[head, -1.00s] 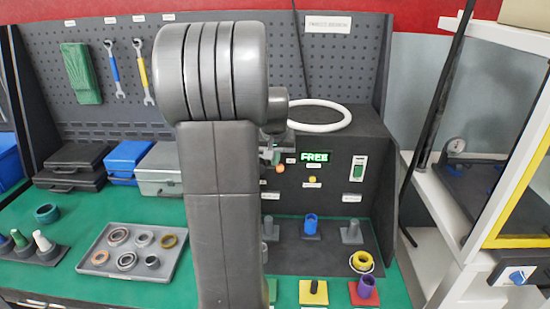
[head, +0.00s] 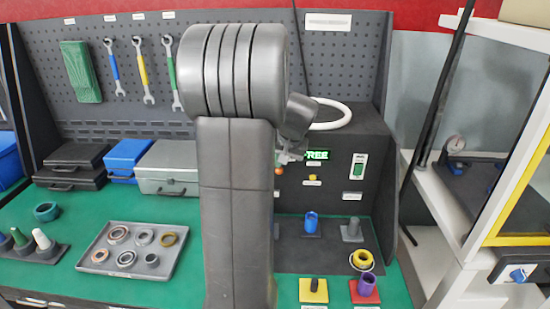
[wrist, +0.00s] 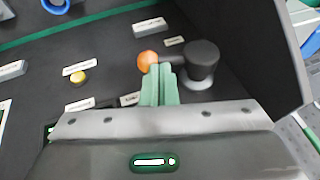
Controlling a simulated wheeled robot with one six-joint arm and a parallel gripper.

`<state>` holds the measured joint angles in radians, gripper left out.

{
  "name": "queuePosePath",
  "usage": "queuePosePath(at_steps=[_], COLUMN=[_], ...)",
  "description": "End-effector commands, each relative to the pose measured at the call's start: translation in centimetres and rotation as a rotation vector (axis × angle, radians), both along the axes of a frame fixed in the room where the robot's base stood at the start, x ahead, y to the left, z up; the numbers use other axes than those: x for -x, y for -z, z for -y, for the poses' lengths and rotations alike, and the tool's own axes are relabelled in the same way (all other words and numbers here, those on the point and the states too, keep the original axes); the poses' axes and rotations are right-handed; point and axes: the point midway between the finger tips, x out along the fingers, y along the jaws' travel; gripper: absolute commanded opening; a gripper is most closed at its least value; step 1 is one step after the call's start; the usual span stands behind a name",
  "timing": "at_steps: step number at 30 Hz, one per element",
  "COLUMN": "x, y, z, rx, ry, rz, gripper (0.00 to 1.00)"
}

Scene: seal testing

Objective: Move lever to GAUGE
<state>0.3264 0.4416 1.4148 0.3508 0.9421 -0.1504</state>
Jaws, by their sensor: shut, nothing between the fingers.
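The lever has an orange ball knob (wrist: 148,61) on a short dark arm, joined to a round dark hub (wrist: 201,60). In the wrist view the knob points left from the hub. My gripper (wrist: 160,72) has pale green fingers, shut and empty, with tips right beside the knob and overlapping the lever arm in the picture. I cannot tell whether they touch it. In the head view the orange knob (head: 278,171) shows just right of my arm, below the gripper. A green lit display (head: 317,155) on the dark panel reads FREE, its left edge partly covered.
A yellow button (wrist: 78,77) and white labels sit on the panel near the lever. A white ring (head: 335,117) lies on top of the dark housing. Blue (head: 311,223) and grey posts stand below. A dark wall rises right of the lever in the wrist view.

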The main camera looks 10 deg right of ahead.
Motion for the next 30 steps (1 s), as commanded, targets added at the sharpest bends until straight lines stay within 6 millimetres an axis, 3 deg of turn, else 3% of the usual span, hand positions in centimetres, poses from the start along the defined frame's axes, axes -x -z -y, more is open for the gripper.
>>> queuePosePath(at_steps=[12,30], x=[0.2,0.0], y=[3.2,6.7], z=[0.8,-0.1], rx=[-0.381,-0.925], ry=[0.004,0.002], rz=[0.111,0.265], gripper=[0.00,0.00])
